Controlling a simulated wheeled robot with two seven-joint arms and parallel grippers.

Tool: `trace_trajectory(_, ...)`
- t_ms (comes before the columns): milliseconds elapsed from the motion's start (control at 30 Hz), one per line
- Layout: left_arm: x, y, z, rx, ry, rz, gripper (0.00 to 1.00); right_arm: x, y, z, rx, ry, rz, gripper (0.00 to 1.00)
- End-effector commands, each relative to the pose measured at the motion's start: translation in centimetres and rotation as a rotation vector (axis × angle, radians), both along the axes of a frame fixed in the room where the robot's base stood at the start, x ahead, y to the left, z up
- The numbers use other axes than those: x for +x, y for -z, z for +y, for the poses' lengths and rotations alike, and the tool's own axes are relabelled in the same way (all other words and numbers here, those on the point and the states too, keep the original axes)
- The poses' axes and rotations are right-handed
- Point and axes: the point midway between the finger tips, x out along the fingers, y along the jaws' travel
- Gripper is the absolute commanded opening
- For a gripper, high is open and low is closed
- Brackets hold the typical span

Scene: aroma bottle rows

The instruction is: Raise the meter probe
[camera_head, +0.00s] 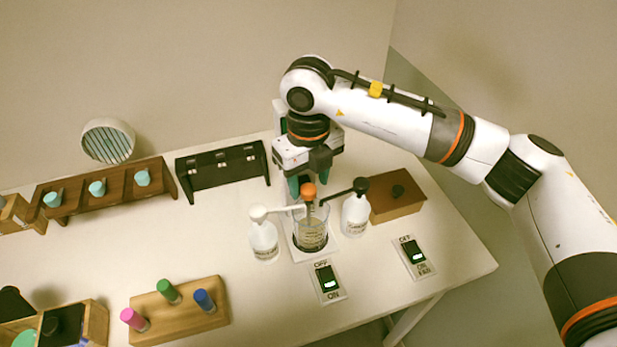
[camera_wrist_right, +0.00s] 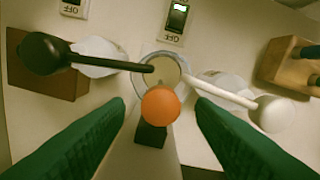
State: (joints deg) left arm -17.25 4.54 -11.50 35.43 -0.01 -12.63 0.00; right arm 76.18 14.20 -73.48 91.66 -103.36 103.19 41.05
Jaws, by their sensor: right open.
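The meter probe, with its orange ball top (camera_head: 308,191), stands upright in a glass beaker (camera_head: 311,238) holding amber liquid. In the right wrist view the orange top (camera_wrist_right: 161,105) lies between the two green fingers, with a gap on each side. My right gripper (camera_head: 307,186) points down over the probe, open and empty, its fingertips close to the height of the orange top. The probe's lower part is partly hidden by the beaker and the pump spouts. My left gripper is not in view.
Two pump bottles, one white-topped (camera_head: 264,241) and one black-topped (camera_head: 354,213), flank the beaker, their spouts reaching over it. Two switch plates (camera_head: 327,281) (camera_head: 414,257) lie in front. A wooden block with coloured vials (camera_head: 180,311), a black rack (camera_head: 224,170) and a brown box (camera_head: 397,203) stand around.

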Motion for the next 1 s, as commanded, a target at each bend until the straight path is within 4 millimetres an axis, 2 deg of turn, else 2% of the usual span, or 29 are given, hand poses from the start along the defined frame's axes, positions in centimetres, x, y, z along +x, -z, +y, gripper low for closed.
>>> trace_trajectory(200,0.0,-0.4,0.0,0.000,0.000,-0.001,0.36,0.0,1.3,0.0,0.001,0.000,0.000,0.50)
trace_trajectory(467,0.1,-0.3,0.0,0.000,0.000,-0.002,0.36,0.0,1.4,0.0,0.001,-0.001,0.000,0.48)
trace_trajectory(767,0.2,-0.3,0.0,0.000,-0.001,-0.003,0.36,0.0,1.4,0.0,0.001,-0.001,0.000,0.00)
trace_trajectory(900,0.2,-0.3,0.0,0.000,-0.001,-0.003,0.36,0.0,1.3,0.0,0.002,-0.001,-0.001,0.00)
trace_trajectory(1000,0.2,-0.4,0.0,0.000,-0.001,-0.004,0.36,0.1,0.2,0.1,0.003,0.000,-0.004,0.00)
